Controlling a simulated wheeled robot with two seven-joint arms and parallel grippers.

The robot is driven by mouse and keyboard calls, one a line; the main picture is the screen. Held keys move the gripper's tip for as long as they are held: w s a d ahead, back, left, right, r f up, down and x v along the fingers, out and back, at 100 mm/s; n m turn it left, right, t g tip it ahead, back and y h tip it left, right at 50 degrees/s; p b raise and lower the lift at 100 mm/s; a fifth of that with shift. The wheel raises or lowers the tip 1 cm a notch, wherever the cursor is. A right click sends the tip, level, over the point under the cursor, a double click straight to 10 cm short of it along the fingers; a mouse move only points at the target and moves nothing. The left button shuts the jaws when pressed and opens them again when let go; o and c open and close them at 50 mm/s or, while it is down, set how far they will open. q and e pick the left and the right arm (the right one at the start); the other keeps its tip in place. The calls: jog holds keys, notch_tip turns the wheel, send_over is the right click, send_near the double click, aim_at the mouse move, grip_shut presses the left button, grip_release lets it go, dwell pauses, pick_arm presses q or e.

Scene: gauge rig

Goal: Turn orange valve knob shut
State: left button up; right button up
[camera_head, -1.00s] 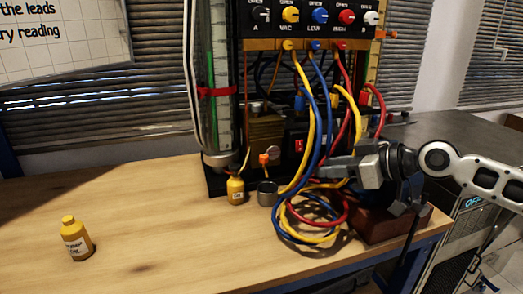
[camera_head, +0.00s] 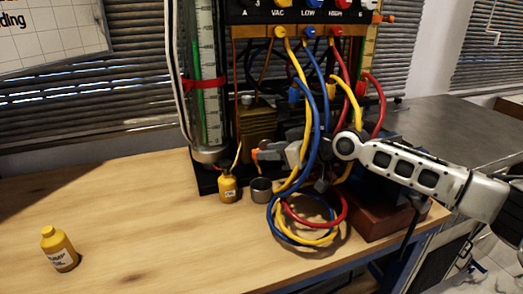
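A small orange valve knob (camera_head: 255,154) sits low on the rig, just above the small metal cup. My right gripper (camera_head: 266,151) reaches in from the right behind the hanging hoses, with its fingertips at the knob's right side. The fingers look at or against the knob, but the finger gap is too small and dark to tell whether they close on it. Part of the knob is hidden by the fingers. My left gripper is not in view.
Yellow, blue and red hoses (camera_head: 313,120) hang in front of my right wrist and coil on the bench. A yellow bottle (camera_head: 228,188) and metal cup (camera_head: 261,190) stand below the knob. Another yellow bottle (camera_head: 58,250) stands front left.

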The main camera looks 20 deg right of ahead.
jog(key=shift+x, duration=1.65)
